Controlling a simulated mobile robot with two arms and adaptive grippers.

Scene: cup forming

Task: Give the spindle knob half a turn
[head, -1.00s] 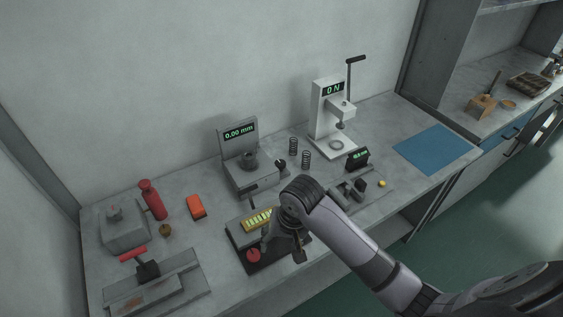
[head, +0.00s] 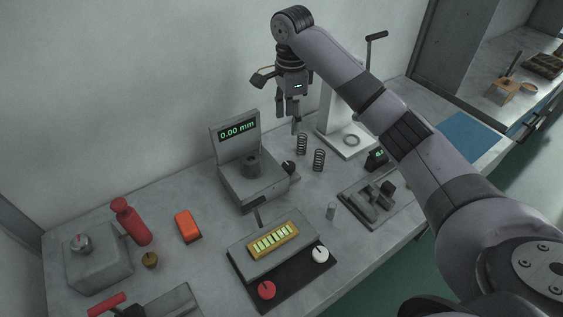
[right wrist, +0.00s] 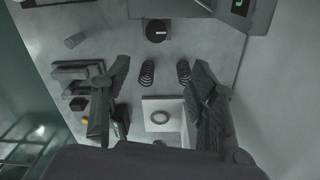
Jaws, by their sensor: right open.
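The grey gauge stand (head: 228,183) has a display (head: 237,130) reading 0.00 mm. A black knob (head: 288,167) with a white mark sits on its right side and appears to be the spindle knob. In the right wrist view the round black knob (right wrist: 156,31) shows at the top middle, beyond the fingertips. My right gripper (head: 288,120) is open and empty, above and behind the knob, apart from it. Its two spread fingers (right wrist: 160,68) frame the springs in the right wrist view. My left gripper is not in view.
Two black springs (head: 318,160) stand right of the gauge. A press (head: 330,110) is partly hidden behind my right arm. A red bottle (head: 131,222) and orange box (head: 188,227) stand left.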

